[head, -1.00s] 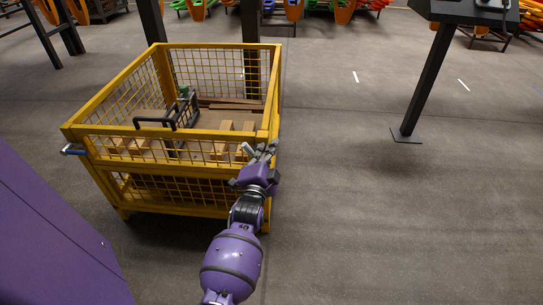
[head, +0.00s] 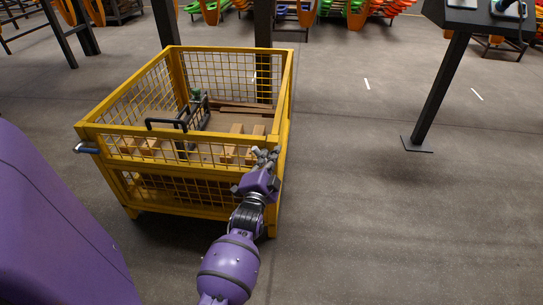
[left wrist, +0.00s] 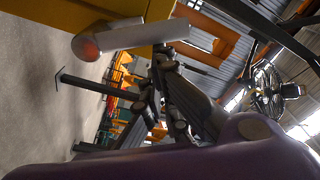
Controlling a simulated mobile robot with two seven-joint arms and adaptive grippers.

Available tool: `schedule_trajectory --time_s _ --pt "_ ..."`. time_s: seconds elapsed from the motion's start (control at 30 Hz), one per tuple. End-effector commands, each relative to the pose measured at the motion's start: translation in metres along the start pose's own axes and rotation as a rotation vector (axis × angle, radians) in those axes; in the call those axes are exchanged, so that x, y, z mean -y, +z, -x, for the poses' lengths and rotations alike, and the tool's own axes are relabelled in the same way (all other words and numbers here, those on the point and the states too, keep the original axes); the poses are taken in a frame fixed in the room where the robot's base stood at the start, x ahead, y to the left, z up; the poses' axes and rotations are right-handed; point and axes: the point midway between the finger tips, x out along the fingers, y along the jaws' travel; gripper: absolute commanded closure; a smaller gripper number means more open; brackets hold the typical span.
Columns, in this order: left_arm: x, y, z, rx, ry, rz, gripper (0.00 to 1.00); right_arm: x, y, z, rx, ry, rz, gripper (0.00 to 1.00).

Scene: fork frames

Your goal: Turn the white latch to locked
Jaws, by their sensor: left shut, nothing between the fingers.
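The white latch (left wrist: 130,40) is a pale bar with a reddish round end, on the yellow crate (head: 180,211). In the left wrist view it slants across the top, in front of the crate's yellow frame. In the head view it is mostly hidden by my left gripper (head: 266,157) at the crate's near right corner. My left gripper is shut and empty. In the left wrist view its fingertips (left wrist: 163,58) are close below the bar's right part; I cannot tell whether they touch it. My right gripper is not in view.
The mesh crate holds wooden blocks (head: 231,143) and a dark-handled carrier (head: 190,117). A blue handle (head: 86,149) sticks out at its left corner. A dark stand (head: 436,95) is at the right. The floor between is clear.

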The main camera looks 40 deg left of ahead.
Motion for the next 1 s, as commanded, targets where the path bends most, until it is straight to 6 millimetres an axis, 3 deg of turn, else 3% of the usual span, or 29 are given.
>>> schedule_trajectory --time_s 0.47,1.0 --pt "0.006 0.009 0.002 0.002 -0.017 0.125 1.00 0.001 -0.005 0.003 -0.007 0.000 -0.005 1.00" --pt "0.016 0.045 0.006 0.003 -0.084 0.596 1.00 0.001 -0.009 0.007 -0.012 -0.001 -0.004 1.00"
